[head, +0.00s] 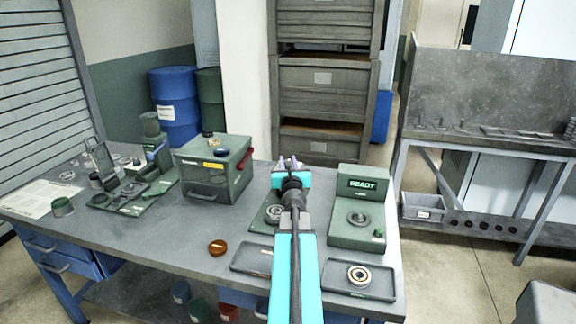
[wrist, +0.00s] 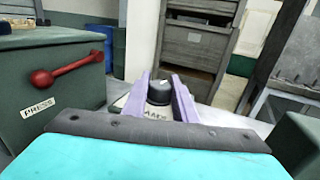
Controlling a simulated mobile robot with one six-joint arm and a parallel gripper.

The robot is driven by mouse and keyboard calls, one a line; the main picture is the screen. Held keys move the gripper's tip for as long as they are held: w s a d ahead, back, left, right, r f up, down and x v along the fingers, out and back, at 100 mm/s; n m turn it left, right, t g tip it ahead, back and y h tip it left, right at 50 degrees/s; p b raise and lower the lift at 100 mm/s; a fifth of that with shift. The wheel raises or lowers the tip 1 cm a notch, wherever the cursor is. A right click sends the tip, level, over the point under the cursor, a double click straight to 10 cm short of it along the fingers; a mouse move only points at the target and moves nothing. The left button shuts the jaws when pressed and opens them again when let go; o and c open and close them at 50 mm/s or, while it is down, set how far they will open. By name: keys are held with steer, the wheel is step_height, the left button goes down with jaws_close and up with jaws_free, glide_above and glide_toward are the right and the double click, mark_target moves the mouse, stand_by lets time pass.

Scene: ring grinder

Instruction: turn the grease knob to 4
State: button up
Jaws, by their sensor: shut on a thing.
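The grease knob (wrist: 159,92) shows in the wrist view as a dark round knob with a light mark on top. It stands above a pale lettered plate (wrist: 152,114), partly covered by the fingers. My gripper (wrist: 164,88) has its two lilac fingers on either side of the knob, shut on it. In the head view my gripper (head: 289,163) is at the back of the bench, left of the READY machine (head: 361,205). My arm and gripper hide the knob there. I cannot read which number the knob points to.
A green press box (head: 205,176) with a red lever (wrist: 68,69) stands left of my gripper. Two dark trays lie in front, the right tray (head: 380,291) holding a bearing (head: 359,275). An amber ring (head: 218,247) lies on the bench (head: 165,235). Green fixtures crowd the left.

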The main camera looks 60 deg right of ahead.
steer(key=shift+m+g+h+b, duration=1.1)
steer(key=shift+m+g+b, duration=0.4)
steer(key=shift+g, duration=0.5)
steer(key=shift+w+g, duration=0.1)
steer(key=shift+g, duration=0.2)
steer(key=shift+w+m+g+h+b, duration=0.1)
steer(key=shift+m+g+h+b, duration=0.6)
steer(key=shift+m+g+b, duration=1.35)
steer(key=shift+m+g, duration=0.85)
steer(key=shift+g, duration=1.3)
steer(key=shift+s+r+m+g, duration=0.1)
steer(key=shift+s+m+g, duration=0.15)
steer(key=shift+g, duration=0.25)
steer(key=o, duration=1)
steer(key=shift+o, duration=0.2)
steer(key=shift+a, duration=0.1)
